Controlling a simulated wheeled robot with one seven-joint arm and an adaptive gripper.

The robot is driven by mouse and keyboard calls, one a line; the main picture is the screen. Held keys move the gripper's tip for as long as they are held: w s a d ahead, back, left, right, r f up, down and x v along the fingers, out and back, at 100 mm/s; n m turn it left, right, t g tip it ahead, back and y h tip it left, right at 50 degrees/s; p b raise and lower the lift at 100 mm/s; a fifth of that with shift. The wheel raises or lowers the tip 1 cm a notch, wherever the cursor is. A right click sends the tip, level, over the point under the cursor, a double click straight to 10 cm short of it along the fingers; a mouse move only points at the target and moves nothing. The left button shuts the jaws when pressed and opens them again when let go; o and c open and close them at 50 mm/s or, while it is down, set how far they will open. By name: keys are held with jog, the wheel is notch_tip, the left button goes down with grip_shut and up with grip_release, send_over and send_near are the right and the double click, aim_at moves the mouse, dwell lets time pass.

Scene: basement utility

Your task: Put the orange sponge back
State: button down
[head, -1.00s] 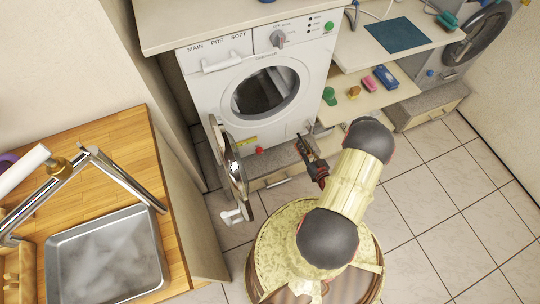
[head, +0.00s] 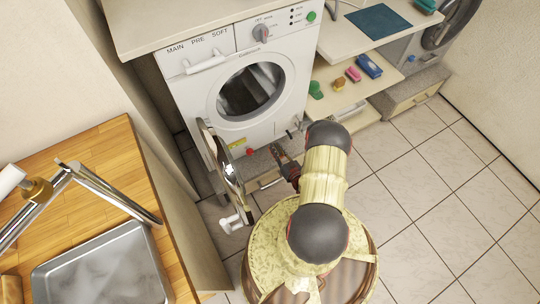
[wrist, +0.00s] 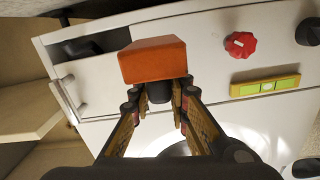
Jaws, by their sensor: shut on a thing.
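The orange sponge (wrist: 153,60) is a block held at the fingertips of my gripper (wrist: 160,94) in the wrist view. The fingers are shut on it, and it is in front of the white face of the washing machine. In the head view my gripper (head: 285,165) is low, in front of the machine and right of its open round door. I cannot make out the sponge there.
The washing machine (head: 205,105) has its round door (head: 222,160) swung open. A red knob (wrist: 241,44) and a yellow-green panel (wrist: 265,86) are on its face. A shelf (head: 330,108) at right holds green (head: 316,90), pink (head: 353,74) and blue (head: 369,65) things. Tiled floor is clear at right.

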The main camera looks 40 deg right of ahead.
jog(key=w+f, duration=0.1)
jog(key=w+a+f+b, duration=0.1)
jog(key=w+f, duration=0.1)
jog(key=f, duration=0.1)
jog(key=shift+a+b, duration=0.15)
jog(key=shift+b, duration=0.15)
notch_tip(320, 180, down, 4)
jog(key=shift+w+r+b, duration=0.15)
jog(key=shift+r+b, duration=0.05)
jog(key=shift+b, duration=0.65)
jog(key=shift+r, duration=0.1)
jog(key=c, duration=1.7)
grip_release()
jog(key=shift+p+v, duration=1.65)
jog(key=shift+v, duration=4.4)
